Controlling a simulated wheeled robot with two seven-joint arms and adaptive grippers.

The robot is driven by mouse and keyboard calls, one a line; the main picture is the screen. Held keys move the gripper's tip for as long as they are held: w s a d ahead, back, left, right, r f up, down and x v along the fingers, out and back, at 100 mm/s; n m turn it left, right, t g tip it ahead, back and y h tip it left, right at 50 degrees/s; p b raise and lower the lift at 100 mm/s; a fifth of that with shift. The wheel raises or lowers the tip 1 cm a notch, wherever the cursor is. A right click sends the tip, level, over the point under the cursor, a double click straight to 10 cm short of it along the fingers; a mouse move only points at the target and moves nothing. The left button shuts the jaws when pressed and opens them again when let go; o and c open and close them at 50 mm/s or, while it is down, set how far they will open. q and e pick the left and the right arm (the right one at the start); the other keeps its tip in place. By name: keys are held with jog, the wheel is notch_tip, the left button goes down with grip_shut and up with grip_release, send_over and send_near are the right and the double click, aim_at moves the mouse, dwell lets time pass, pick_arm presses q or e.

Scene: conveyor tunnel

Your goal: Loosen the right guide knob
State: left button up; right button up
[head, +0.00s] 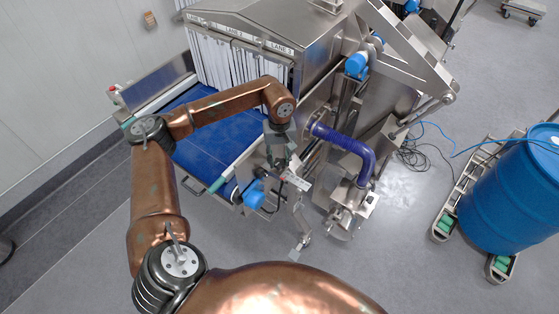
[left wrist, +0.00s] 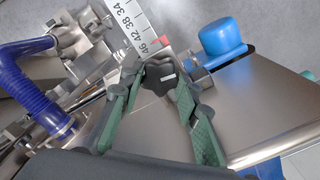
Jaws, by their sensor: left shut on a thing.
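The black lobed guide knob (left wrist: 157,77) shows in the left wrist view, beside the end of a white scale (left wrist: 138,26) with black numbers and a red pointer. My left gripper (left wrist: 163,82) is shut on the knob, with one green finger on each side of it. In the head view, my left gripper (head: 283,168) reaches down at the machine's near side, by the scale (head: 298,183). The knob is mostly hidden there by the gripper. I cannot tell from these views whether the knob has turned. My right gripper is not in view.
A blue cap (left wrist: 222,38) sits close to the knob, and it shows in the head view (head: 253,194). A purple-blue hose (head: 350,143) curves right of the gripper. The blue conveyor belt (head: 205,150) lies left. A blue drum (head: 510,190) stands far right; floor between is mostly clear.

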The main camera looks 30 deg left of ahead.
aim_at(279, 162)
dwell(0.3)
pick_arm(q)
jog(key=o, duration=1.2)
jog(key=shift+c, duration=0.2)
notch_tip(279, 162, up, 12)
